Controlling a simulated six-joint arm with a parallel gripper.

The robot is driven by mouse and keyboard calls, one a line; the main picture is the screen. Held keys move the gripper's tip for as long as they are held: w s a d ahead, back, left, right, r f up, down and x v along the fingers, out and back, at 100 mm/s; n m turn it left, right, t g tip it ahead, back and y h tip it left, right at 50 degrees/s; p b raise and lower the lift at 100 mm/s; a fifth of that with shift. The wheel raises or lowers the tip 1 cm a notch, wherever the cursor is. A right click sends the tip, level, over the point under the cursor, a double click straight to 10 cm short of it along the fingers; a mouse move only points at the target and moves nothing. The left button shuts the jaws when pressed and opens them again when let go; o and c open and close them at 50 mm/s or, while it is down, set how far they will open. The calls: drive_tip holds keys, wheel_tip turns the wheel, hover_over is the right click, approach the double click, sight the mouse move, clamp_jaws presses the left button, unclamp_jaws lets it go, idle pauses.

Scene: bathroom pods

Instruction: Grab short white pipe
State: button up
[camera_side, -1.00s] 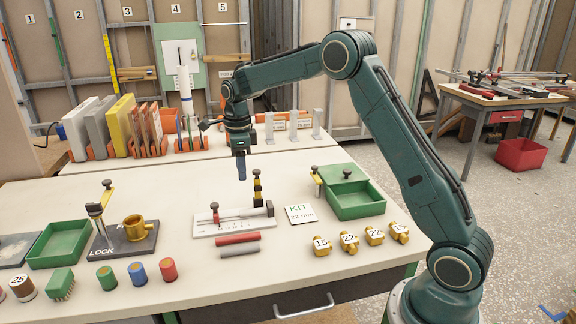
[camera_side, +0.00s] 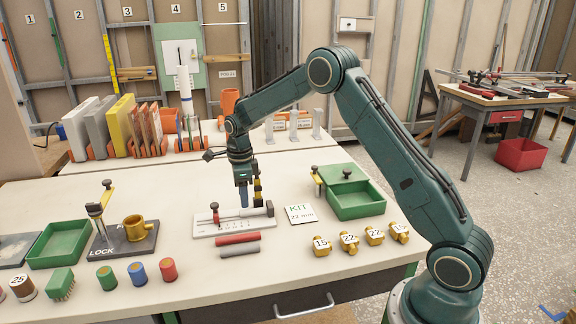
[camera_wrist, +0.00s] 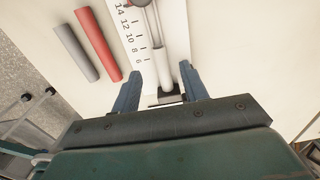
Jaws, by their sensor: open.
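A white pipe (camera_wrist: 165,75) lies along a white measuring board (camera_wrist: 180,35) with printed numbers. In the wrist view one end of the pipe is near a dark stop block (camera_wrist: 166,99). My gripper (camera_wrist: 159,78) is open, with one blue finger on each side of the pipe and a gap on both sides. In the side view my gripper (camera_side: 244,203) points down just over the board (camera_side: 205,229), next to a dark and yellow upright. The pipe is hard to make out there.
A red pipe (camera_side: 237,239) and a grey pipe (camera_side: 240,249) lie in front of the board. A KIT card (camera_side: 300,213), a green tray (camera_side: 356,212) and several brass fittings (camera_side: 349,242) are to the right. A LOCK fixture (camera_side: 110,245) is to the left.

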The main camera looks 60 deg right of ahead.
sight(253, 212)
drive_tip(key=shift+f, duration=0.1)
drive_tip(key=shift+f, duration=2.5)
clamp_jaws()
